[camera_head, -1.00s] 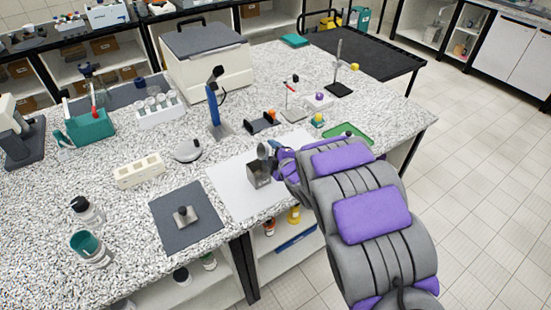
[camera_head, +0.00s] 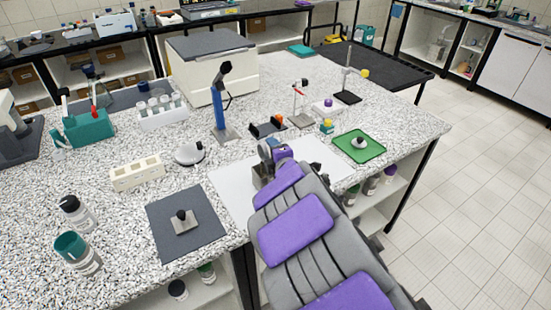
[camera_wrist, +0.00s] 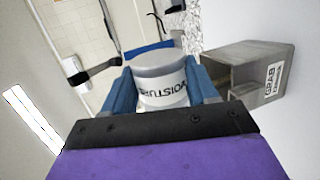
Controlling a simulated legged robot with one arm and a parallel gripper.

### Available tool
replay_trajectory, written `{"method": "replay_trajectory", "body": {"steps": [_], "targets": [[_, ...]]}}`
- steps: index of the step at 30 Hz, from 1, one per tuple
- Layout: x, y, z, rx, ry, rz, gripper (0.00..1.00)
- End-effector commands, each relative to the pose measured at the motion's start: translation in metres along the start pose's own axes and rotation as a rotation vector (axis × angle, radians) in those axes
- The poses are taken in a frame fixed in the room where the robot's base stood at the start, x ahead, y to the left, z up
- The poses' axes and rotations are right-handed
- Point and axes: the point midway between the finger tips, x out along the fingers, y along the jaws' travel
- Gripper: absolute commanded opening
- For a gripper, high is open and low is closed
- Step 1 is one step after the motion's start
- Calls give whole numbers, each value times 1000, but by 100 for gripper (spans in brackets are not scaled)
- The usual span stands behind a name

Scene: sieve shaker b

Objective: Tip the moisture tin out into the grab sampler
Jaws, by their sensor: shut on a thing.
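The moisture tin (camera_wrist: 160,80) is a pale grey cylinder with a white label in the wrist view. Its lettering reads upside down there. My gripper (camera_wrist: 165,92) is shut on it, with a blue finger on each side. The grab sampler (camera_wrist: 262,75), a grey metal box with a hollow side and a white label, stands just right of the tin in that view, apart from it. In the head view my gripper (camera_head: 270,153) is over the white sheet, close by the grab sampler (camera_head: 260,174), which my arm partly hides. The tin's contents do not show.
The white sheet (camera_head: 228,188) lies near the bench's front edge. A green tray (camera_head: 373,149) is to its right, a dark mat (camera_head: 166,233) with a small metal piece to its left. A blue upright device (camera_head: 219,115) and a black holder (camera_head: 267,128) stand behind.

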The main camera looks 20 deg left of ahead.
Motion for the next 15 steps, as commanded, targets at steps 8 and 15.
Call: {"method": "replay_trajectory", "body": {"steps": [8, 15], "targets": [[-5, 5, -2, -157, -44, 23, 29], [-3, 7, -10, -254, -71, 35, 29]]}}
